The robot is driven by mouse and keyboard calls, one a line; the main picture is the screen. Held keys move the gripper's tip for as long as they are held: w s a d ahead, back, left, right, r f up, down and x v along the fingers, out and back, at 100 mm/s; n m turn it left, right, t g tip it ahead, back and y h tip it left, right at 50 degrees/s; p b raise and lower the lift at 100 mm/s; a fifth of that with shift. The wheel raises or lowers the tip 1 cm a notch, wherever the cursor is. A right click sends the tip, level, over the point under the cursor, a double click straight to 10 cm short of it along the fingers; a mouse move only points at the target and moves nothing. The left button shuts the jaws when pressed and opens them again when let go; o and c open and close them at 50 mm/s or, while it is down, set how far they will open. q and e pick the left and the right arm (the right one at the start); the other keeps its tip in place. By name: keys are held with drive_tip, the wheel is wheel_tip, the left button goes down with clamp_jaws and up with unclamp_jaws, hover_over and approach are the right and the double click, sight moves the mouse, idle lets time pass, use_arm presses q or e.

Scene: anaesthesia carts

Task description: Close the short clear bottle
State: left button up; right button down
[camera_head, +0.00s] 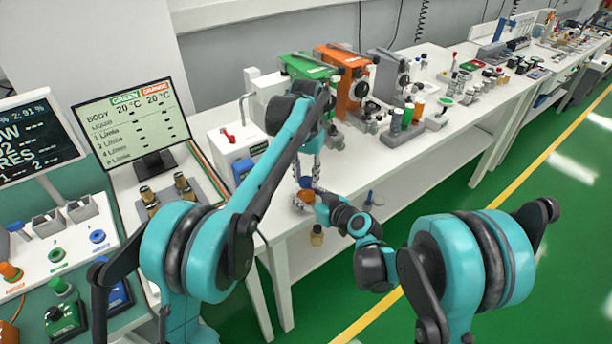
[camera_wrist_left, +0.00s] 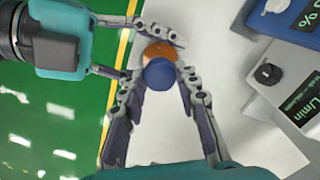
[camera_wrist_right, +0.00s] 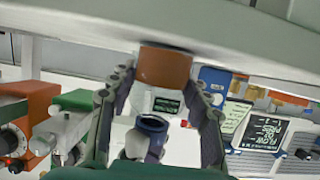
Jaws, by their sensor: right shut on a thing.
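The short bottle shows as an orange body (camera_head: 307,196) with a blue round cap (camera_head: 305,182) above it, near the white table's front corner. My right gripper (camera_wrist_right: 165,80) is shut on the orange body (camera_wrist_right: 165,67) from the side. In the left wrist view the blue cap (camera_wrist_left: 160,74) covers much of the orange body (camera_wrist_left: 160,50). My left gripper (camera_wrist_left: 165,80) points down from above, one finger on each side of the cap, and looks slightly open. I cannot tell whether its fingers touch the cap or how the cap sits on the bottle.
Free white table top (camera_head: 375,165) lies right of the grippers. Green (camera_head: 305,66) and orange (camera_head: 345,62) devices and a vial rack (camera_head: 402,130) stand behind. A monitor (camera_head: 130,125) stands at left.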

use_arm(q)
drive_tip(key=o, duration=0.5)
drive_tip(key=shift+r, duration=0.1)
wheel_tip(320, 180, up, 12)
drive_tip(key=shift+f, duration=0.1)
use_arm(e)
drive_tip(key=c, duration=0.6)
unclamp_jaws()
drive_tip(key=shift+c, duration=0.2)
